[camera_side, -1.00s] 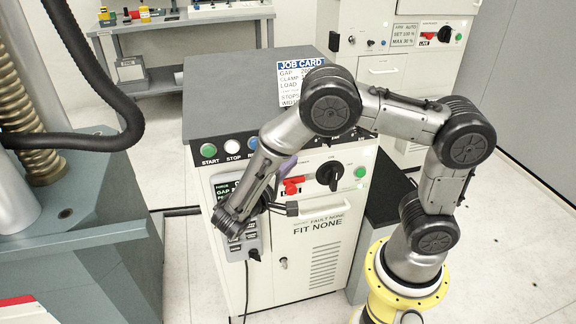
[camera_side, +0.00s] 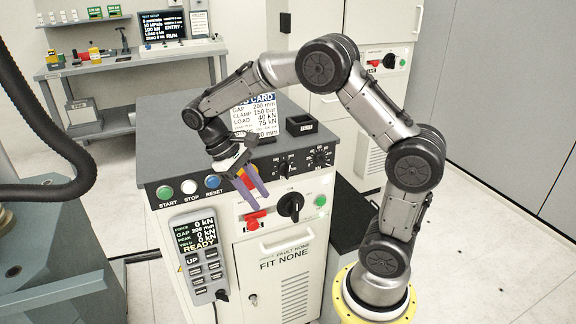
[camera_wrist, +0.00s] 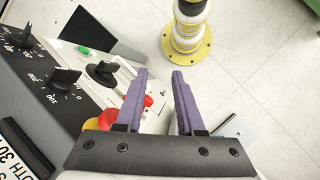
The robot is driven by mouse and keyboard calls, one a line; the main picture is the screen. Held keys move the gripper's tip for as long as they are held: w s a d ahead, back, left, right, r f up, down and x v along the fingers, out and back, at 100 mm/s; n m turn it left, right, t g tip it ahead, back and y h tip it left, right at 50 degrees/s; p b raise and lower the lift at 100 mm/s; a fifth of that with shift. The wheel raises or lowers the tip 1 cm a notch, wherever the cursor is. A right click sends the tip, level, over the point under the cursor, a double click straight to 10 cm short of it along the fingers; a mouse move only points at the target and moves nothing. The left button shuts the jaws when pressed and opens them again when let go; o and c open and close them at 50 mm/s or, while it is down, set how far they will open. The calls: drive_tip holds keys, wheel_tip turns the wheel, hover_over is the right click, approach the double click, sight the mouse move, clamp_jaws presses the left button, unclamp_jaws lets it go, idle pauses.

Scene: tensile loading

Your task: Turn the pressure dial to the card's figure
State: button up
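The job card (camera_side: 254,116) stands on the cabinet top, partly hidden by my arm; it reads GAP 200 mm, CLAMP 150 bar, LOAD 40 kN. Two black dials sit on the sloped panel, a left one (camera_side: 285,168) and a right one (camera_side: 320,157). In the wrist view, the left dial (camera_wrist: 65,78) seems marked up to about 150, which fits the pressure dial; the other dial (camera_wrist: 18,35) is at the edge. Its exact setting is too small to read. My gripper (camera_side: 256,198) is open and empty, with purple fingers (camera_wrist: 159,75) apart, left of and below the dials.
A large black rotary switch (camera_side: 290,206), a red switch (camera_side: 252,221) and a green button (camera_side: 320,201) are on the front below the dials. A handheld control (camera_side: 203,258) reads READY. A small black box (camera_side: 299,125) is on the cabinet top.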

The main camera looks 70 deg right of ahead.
drive_tip(key=w+d+r+m+t+y, duration=0.25)
drive_tip(key=d+r+t, duration=0.25)
drive_tip(key=d+r, duration=0.3)
drive_tip(key=m+t, duration=0.2)
drive_tip(key=m, duration=0.3)
approach(288, 163)
drive_tip(key=f, duration=0.3)
drive_tip(key=w+f, duration=0.1)
drive_tip(key=f, duration=0.6)
drive_tip(key=shift+w+a+f, duration=0.25)
drive_tip(key=shift+a+f, duration=0.05)
drive_tip(key=shift+f, duration=0.05)
clamp_jaws()
